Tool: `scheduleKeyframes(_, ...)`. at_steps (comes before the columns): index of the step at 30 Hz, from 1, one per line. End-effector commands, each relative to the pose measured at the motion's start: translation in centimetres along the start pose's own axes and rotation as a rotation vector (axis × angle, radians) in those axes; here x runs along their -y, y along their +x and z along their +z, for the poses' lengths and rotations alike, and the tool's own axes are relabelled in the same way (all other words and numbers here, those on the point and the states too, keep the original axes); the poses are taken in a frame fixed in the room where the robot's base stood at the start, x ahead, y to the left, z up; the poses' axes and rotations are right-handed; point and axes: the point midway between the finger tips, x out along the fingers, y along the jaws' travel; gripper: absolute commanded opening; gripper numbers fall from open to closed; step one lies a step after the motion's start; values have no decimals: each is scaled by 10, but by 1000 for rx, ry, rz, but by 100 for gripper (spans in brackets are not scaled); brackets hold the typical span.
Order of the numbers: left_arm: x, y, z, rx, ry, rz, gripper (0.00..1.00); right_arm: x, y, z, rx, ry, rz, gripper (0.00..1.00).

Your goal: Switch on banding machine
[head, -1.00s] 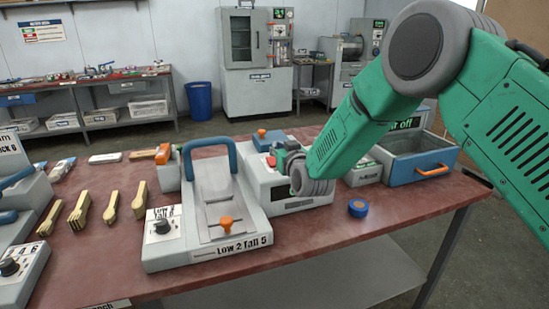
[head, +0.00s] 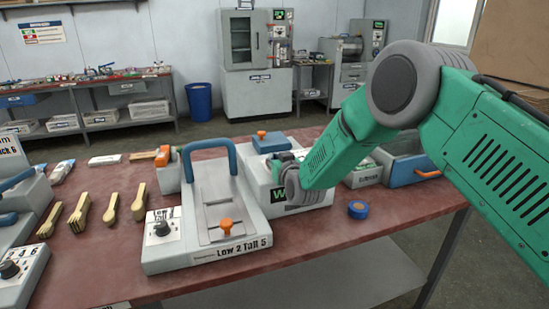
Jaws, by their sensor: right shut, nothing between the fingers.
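A white machine (head: 258,185) with a blue block (head: 269,142) and an orange knob on top stands mid-table; it appears to be the banding machine. Its front display (head: 280,196) shows bright green lettering, partly hidden by my arm. My right gripper (head: 283,158) is at the top of this machine, pointing down at it. It is shut with nothing in it, and its fingertips are mostly hidden by its own wrist. I cannot tell whether it touches the machine. My left gripper is not in view.
A press (head: 208,217) with a blue handle stands left of the machine. Wooden spoons and forks (head: 139,202) lie farther left. A blue tape roll (head: 358,209) lies to the right, near a grey bin (head: 402,168). The table's front right is clear.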

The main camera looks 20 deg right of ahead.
Motion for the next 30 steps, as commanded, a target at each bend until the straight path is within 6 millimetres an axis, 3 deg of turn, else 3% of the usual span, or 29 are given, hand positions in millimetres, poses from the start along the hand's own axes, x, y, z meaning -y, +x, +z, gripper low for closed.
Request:
scheduleKeyframes(8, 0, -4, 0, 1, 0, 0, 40, -1, 0, -7, 1, 0, 0, 0)
scheduleKeyframes(14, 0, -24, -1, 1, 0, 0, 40, -7, 0, -46, 0, 3, 1, 0)
scheduleKeyframes(24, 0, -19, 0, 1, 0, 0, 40, -6, -66, -55, 4, 3, 0, 0)
scheduleKeyframes(30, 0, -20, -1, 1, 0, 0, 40, -6, -89, -61, 5, 3, 0, 0)
